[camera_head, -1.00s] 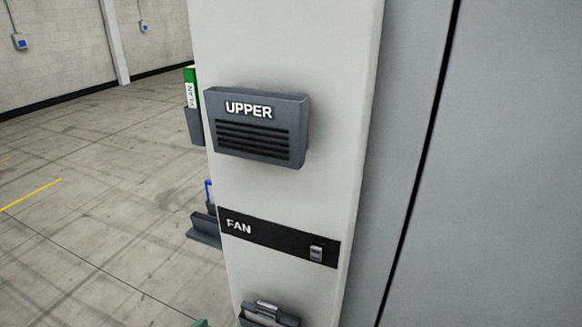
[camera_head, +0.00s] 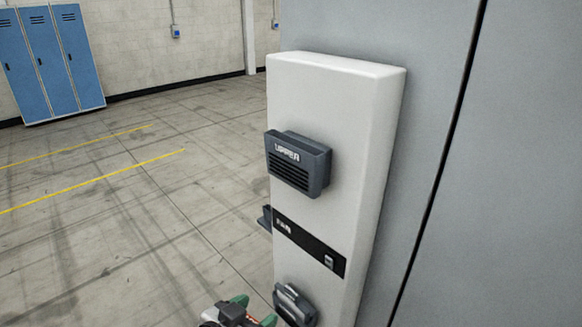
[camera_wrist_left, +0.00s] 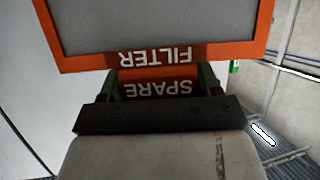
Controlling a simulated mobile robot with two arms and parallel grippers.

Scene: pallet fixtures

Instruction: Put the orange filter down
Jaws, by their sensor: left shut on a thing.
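The orange filter (camera_wrist_left: 160,58) has an orange frame around a grey panel and fills the top of the left wrist view. It carries the upside-down words SPARE FILTER. My left gripper (camera_wrist_left: 158,82) is shut on its lettered orange tab, one green finger on each side. In the head view my left gripper (camera_head: 254,309) shows at the bottom edge, beside the lower part of the white unit (camera_head: 325,110). I cannot make out the filter in that view. My right gripper is not in view.
The white unit has a dark vent box marked UPPER (camera_head: 297,163), a black FAN strip (camera_head: 308,247) with a switch, and a lower dark fixture (camera_head: 294,304). A large grey wall (camera_head: 500,200) stands to the right. Open floor (camera_head: 130,230) lies left; blue lockers (camera_head: 65,62) stand far back.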

